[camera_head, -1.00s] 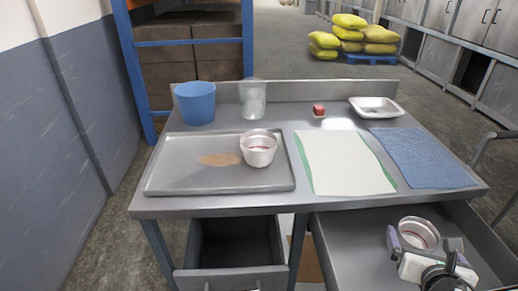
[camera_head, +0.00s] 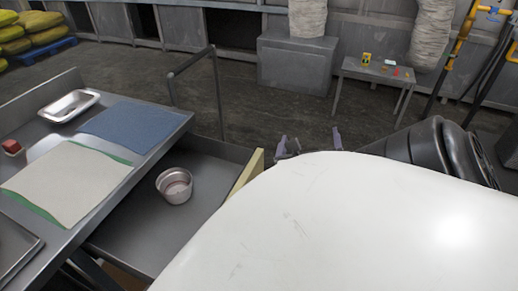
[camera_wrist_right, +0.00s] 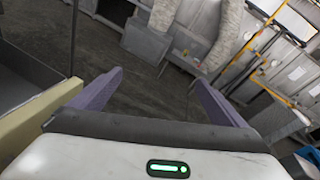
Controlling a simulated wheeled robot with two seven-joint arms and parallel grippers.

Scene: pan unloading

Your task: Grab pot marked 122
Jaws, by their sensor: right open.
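A small pale pinkish metal pot (camera_head: 174,185) stands upright in the open drawer (camera_head: 222,160) below the table; no marking on it is readable. My right gripper (camera_head: 310,142) is beyond the drawer, to the right of the pot and apart from it. Its two purple fingers are spread and empty; they also show in the right wrist view (camera_wrist_right: 157,80) with only floor and background between them. My large white arm link hides part of the drawer's right side. My left gripper is not in view.
A handrail (camera_head: 217,90) stands behind. A small side table (camera_head: 375,75) is farther off.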

